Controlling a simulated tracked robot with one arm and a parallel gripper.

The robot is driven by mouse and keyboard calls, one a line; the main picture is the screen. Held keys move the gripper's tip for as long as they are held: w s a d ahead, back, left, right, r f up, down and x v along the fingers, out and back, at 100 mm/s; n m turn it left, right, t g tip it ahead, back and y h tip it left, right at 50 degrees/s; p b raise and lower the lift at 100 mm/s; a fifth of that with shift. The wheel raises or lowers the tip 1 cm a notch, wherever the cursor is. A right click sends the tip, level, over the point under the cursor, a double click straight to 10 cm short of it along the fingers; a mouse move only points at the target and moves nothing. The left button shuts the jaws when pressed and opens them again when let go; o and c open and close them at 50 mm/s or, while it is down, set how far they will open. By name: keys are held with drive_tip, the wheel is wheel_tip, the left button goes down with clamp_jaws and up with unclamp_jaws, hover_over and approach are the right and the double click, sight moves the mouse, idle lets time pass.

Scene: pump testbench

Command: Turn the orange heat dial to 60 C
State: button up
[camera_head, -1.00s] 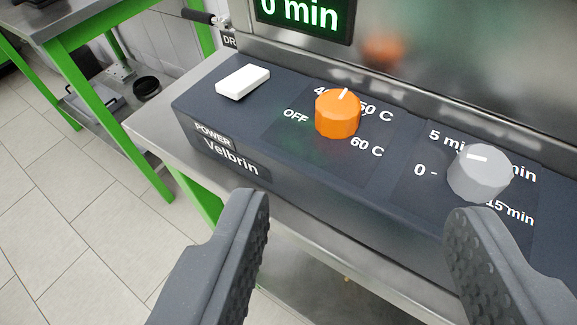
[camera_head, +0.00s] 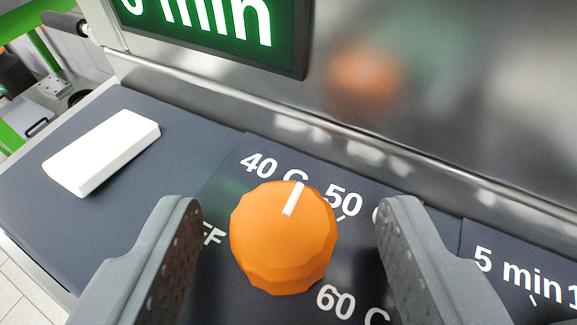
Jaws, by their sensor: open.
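The orange heat dial (camera_head: 283,240) sits on the dark control panel near the picture's middle. Its white pointer mark (camera_head: 293,198) points up and slightly right, between the 40 C label (camera_head: 272,168) and the 50 label (camera_head: 343,202). The 60 C label (camera_head: 350,305) is at the dial's lower right, and OFF at its left is partly hidden by a finger. My gripper (camera_head: 290,225) is open, with one finger on each side of the dial. Gaps show between both fingers and the dial, with the wider gap on the right. How far the fingertips reach down beside it is unclear.
A white rocker switch (camera_head: 102,152) lies on the panel to the left. A green-lit display (camera_head: 215,30) reading "min" and a steel wall (camera_head: 440,90) stand behind. A time scale starting at 5 min (camera_head: 515,270) is at the right.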

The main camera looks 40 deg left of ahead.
drive_tip(key=shift+w+a+f, duration=0.25)
drive_tip(key=shift+w+a, duration=0.05)
drive_tip(key=shift+a, duration=0.1)
drive_tip(key=shift+d, duration=0.1)
drive_tip(key=c, duration=1)
